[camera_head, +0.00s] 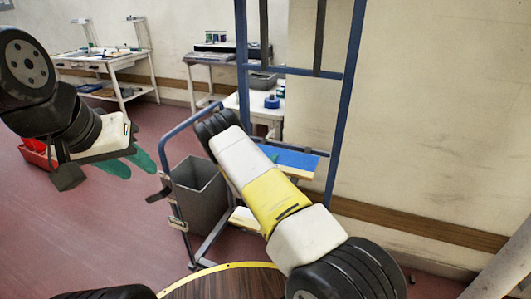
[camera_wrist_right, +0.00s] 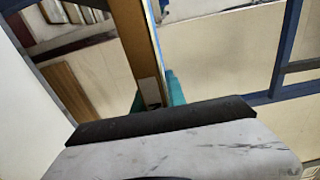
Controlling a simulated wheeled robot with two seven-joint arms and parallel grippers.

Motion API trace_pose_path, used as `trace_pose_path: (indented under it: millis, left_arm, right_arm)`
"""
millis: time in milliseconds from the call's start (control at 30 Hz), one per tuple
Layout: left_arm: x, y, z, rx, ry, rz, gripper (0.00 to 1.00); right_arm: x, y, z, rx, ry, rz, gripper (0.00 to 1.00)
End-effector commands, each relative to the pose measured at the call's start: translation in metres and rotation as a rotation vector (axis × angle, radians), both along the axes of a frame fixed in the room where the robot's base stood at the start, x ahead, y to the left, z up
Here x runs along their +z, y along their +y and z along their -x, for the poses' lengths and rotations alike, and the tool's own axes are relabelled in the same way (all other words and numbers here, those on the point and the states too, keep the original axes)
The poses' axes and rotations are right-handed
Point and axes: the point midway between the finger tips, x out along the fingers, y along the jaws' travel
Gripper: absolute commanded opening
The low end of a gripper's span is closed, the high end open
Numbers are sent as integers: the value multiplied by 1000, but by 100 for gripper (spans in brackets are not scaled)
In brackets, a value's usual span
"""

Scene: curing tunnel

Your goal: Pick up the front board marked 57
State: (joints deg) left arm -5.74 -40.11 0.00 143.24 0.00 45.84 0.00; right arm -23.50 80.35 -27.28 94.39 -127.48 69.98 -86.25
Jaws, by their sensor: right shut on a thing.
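In the right wrist view a board (camera_wrist_right: 141,50) with a tan edge and a bluish face stands between the teal fingers of my right gripper (camera_wrist_right: 155,97), which is shut on it. A small pale patch shows at its near end; no number is readable. In the head view a blue-topped board with a wooden edge (camera_head: 290,159) shows beyond my right forearm, at the blue rack; it seems to be the same board. My right gripper is hidden behind the forearm there. My left gripper (camera_head: 129,163) hangs at the left, its green fingers apart and empty.
A blue upright rack frame (camera_head: 343,105) stands beyond my right arm. A grey bin (camera_head: 198,190) sits in a blue-handled cart (camera_head: 178,222). A red container (camera_head: 38,152) is behind my left arm. Work tables (camera_head: 112,62) line the back wall. Red floor between is clear.

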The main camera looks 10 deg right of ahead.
Motion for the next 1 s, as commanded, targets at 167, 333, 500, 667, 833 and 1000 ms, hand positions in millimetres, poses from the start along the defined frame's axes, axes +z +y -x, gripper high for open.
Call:
trace_pose_path:
  millis: [167,333,500,667,833,1000]
  left_arm:
    - [0,0,0,0,0,0,36]
    - [0,0,0,0,0,0,36]
    - [0,0,0,0,0,0,36]
    - [0,0,0,0,0,0,36]
    - [0,0,0,0,0,0,36]
    - [0,0,0,0,0,0,36]
  right_arm:
    - [-1,0,1,0,3,-1,0]
    - [0,0,0,0,0,0,0]
    - [0,0,0,0,0,0,0]
    - [4,1,0,1,-1,1,0]
    - [19,1,0,1,-4,1,0]
    - [37,2,6,1,1,2,0]
